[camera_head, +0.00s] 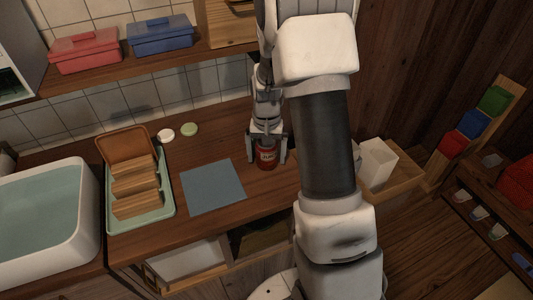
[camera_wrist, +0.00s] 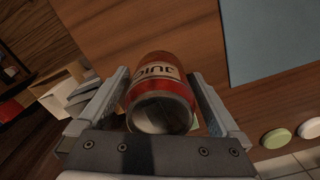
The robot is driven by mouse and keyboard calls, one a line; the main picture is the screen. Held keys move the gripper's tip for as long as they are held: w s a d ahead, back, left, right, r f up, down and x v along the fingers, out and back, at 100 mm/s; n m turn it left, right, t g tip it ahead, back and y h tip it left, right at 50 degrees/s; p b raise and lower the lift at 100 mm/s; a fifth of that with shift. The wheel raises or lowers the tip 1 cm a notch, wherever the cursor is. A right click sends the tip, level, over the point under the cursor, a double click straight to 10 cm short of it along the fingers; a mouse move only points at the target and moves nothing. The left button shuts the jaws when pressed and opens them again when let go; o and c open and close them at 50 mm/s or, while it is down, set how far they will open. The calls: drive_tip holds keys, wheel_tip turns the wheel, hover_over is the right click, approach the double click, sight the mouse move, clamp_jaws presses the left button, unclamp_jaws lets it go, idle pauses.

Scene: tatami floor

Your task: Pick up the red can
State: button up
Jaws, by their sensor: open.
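The red can (camera_head: 266,158) stands on the wooden counter in the head view, right of the blue-grey mat. My gripper (camera_head: 267,153) reaches down over it, with one finger on each side. In the wrist view the can (camera_wrist: 161,84) has a pale label with dark letters and a grey metal end facing the camera. My gripper (camera_wrist: 162,98) is open there, its two fingers on either side of the can. A gap shows near the left finger; whether the right finger touches the can is unclear.
The blue-grey mat (camera_head: 213,187) lies left of the can. A green tray (camera_head: 167,204) with wooden pieces, two small round discs (camera_head: 189,129) and a white basin (camera_head: 91,223) are further left. A white container (camera_head: 376,162) stands to the right. A shelf (camera_head: 118,72) runs above the counter.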

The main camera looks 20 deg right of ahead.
drive_tip(key=shift+c, duration=0.2)
drive_tip(key=c, duration=1.2)
drive_tip(key=shift+r, duration=0.1)
